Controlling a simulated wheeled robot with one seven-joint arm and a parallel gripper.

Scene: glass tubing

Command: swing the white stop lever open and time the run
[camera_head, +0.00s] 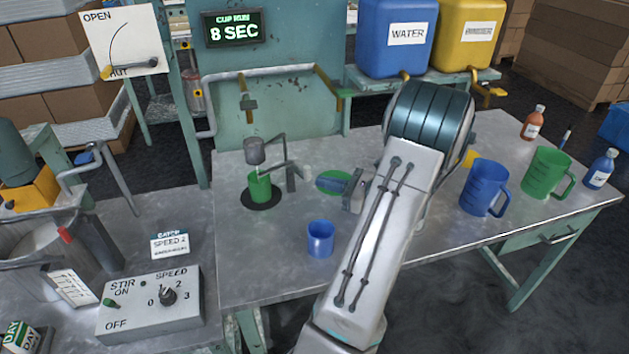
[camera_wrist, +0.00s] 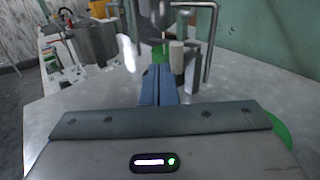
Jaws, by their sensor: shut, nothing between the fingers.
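A grey flow cup (camera_head: 255,151) hangs from a bent-pipe stand above a green cup (camera_head: 260,187), which stands on a black disc. My gripper (camera_head: 320,181) is shut and empty, low over the table, right of the green cup. The display (camera_head: 233,29) reads "CUP RUN 8 SEC".
A grey post (camera_head: 291,178) stands close left of my gripper. A green disc (camera_head: 332,179) lies partly behind it. A blue cup (camera_head: 320,239) stands in front. Blue (camera_head: 484,187) and green (camera_head: 547,172) jugs stand right. A stir control box (camera_head: 150,302) is at front left.

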